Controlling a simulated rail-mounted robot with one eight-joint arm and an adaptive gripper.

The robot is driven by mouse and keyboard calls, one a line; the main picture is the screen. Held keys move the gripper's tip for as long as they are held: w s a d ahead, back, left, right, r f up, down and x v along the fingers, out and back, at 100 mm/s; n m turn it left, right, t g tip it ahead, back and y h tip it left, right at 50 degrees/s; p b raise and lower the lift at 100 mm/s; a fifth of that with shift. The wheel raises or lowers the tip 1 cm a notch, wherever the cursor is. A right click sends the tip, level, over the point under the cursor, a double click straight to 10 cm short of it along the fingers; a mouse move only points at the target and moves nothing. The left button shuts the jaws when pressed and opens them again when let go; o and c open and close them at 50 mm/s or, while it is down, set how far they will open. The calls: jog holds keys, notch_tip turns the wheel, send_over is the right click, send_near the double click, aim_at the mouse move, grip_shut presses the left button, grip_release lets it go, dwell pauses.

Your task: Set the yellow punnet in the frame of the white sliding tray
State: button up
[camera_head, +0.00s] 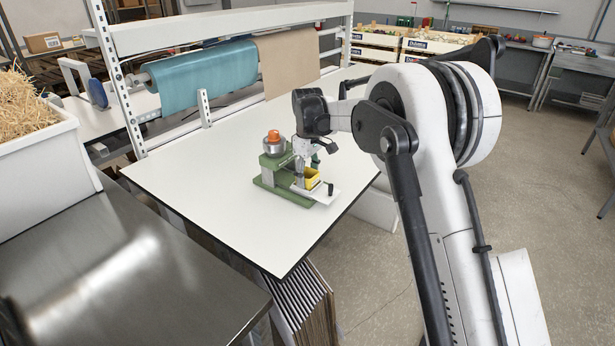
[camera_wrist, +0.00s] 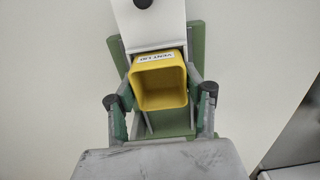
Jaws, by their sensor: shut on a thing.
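The yellow punnet (camera_head: 312,182) is at the front of a small green device (camera_head: 268,181) on the white table. In the wrist view the punnet (camera_wrist: 160,82) is open-topped, looks empty and has a white printed label on its far rim. The white sliding tray (camera_head: 325,195) sticks out of the device towards the right and has a black knob. In the wrist view the tray (camera_wrist: 150,28) runs beyond the punnet. My gripper (camera_head: 308,176) is shut on the punnet, one finger on each side. I cannot tell whether the punnet's base is inside the tray's frame, which it hides.
A round metal part with an orange top (camera_head: 273,139) stands on the device's back left. The white table (camera_head: 200,190) around it is clear. Teal and brown paper rolls (camera_head: 205,76) hang on a white rack behind. A straw-filled bin (camera_head: 45,140) stands at the left.

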jog(key=shift+f, duration=0.1)
dwell(0.3)
jog(key=o, duration=1.1)
jog(key=shift+r+p, duration=1.45)
jog(key=shift+r, duration=2.55)
